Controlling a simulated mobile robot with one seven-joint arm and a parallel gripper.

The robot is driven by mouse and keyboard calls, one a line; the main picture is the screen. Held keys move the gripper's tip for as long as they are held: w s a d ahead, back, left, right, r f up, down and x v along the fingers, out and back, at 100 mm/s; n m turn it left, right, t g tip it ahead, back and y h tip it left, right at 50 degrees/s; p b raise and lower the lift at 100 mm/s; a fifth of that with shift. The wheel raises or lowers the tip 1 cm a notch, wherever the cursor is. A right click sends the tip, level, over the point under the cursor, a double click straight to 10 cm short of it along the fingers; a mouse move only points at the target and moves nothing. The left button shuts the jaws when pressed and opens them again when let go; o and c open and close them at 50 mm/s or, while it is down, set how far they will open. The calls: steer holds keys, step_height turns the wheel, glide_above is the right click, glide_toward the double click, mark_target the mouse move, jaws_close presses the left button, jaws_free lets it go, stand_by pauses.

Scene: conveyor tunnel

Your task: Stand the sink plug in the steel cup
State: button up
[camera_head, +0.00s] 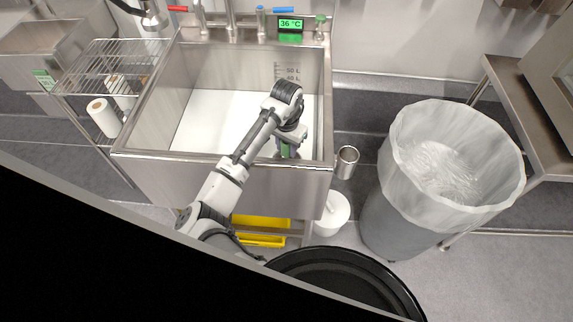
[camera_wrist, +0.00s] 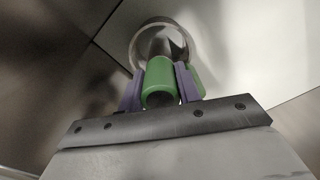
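The sink plug shows as a green handle (camera_wrist: 160,80) between the purple fingers of my gripper (camera_wrist: 160,92) in the wrist view. The fingers lie close against both sides of it and look shut on it. A round steel ring (camera_wrist: 147,32) with a dark inside shows just beyond the handle; I cannot tell whether the plug sits in it. In the head view my gripper (camera_head: 285,150) points down inside the sink near its front right corner, mostly hidden by my arm. The steel cup (camera_head: 346,162) is outside the sink, at its right wall, with its open top up.
The steel sink (camera_head: 150,110) has high walls around my gripper. A large lined bin (camera_head: 440,170) stands to the right of the cup. A white bucket (camera_head: 333,213) is below it. Taps and a 36 °C display (camera_head: 290,24) line the back. A wire rack (camera_head: 105,75) is left.

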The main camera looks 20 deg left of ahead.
jaws_close()
steer(key=shift+r, duration=0.15)
steer(key=shift+r+p, duration=1.35)
steer(key=shift+p, duration=0.2)
step_height(320, 180, up, 6)
steer(key=p, duration=0.4)
steer(key=shift+p, duration=0.4)
step_height(320, 180, up, 14)
steer(key=shift+f+b, duration=0.25)
steer(key=shift+b, duration=0.05)
